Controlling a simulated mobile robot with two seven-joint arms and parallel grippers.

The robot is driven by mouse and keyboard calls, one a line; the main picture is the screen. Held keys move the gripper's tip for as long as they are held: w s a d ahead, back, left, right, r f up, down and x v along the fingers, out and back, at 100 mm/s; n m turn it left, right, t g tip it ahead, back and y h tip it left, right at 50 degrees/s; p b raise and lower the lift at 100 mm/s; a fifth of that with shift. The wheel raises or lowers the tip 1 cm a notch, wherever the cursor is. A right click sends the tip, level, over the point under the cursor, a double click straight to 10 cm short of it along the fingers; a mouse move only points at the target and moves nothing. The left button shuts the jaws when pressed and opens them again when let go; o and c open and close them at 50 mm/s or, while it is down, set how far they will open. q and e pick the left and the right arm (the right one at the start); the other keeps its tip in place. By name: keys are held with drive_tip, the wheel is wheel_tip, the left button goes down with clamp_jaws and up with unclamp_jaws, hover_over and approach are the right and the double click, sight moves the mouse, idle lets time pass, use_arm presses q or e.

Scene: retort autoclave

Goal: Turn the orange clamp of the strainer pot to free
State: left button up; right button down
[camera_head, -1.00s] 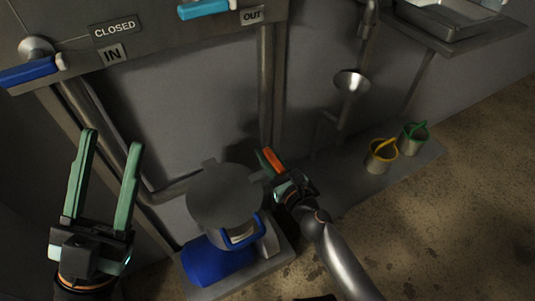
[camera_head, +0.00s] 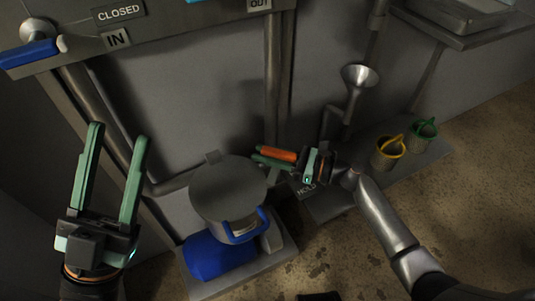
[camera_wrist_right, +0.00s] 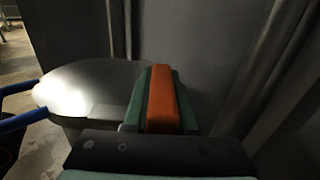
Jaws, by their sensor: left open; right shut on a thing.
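The strainer pot has a round grey lid (camera_head: 228,188) and a blue handle (camera_head: 246,228). The orange clamp (camera_head: 278,154) is at the right of the lid and points roughly sideways. My right gripper (camera_head: 274,159) is shut on the orange clamp, with a green finger alongside it. In the right wrist view the orange clamp (camera_wrist_right: 163,98) lies along the green finger, and the pot lid (camera_wrist_right: 85,88) is to the left. My left gripper (camera_head: 120,137) is open and empty, left of the pot.
A blue motor (camera_head: 212,257) sits on the plinth below the pot. A funnel (camera_head: 359,77), a yellow-handled bucket (camera_head: 387,152) and a green-handled bucket (camera_head: 424,131) are to the right. Pipes and a wall panel rise behind.

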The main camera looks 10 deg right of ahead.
drive_tip(key=n+g+b, duration=0.1)
drive_tip(key=g, duration=0.1)
drive_tip(key=n+g+y+b, duration=0.1)
drive_tip(key=n+g, duration=0.1)
drive_tip(key=s+n+g+y+b, duration=0.1)
drive_tip(key=g, duration=0.1)
drive_tip(key=shift+a+f+g, duration=0.15)
drive_tip(key=shift+g, duration=0.15)
use_arm(q)
wheel_tip(320, 180, down, 7)
drive_tip(key=b, duration=0.2)
drive_tip(key=shift+w+d+m+g+b, duration=0.15)
drive_tip(key=shift+d+m+g+b, duration=0.2)
drive_tip(key=shift+d+g, duration=0.1)
use_arm(e)
drive_tip(key=n+g, duration=0.1)
drive_tip(key=g, duration=0.1)
drive_tip(key=s+n+g, duration=0.1)
drive_tip(key=n+g, duration=0.1)
drive_tip(key=shift+g, duration=0.4)
drive_tip(key=shift+s+n, duration=0.1)
drive_tip(key=shift+n, duration=0.2)
drive_tip(key=c, duration=0.7)
unclamp_jaws()
use_arm(q)
drive_tip(key=shift+f, duration=0.1)
use_arm(e)
drive_tip(key=shift+r, duration=0.2)
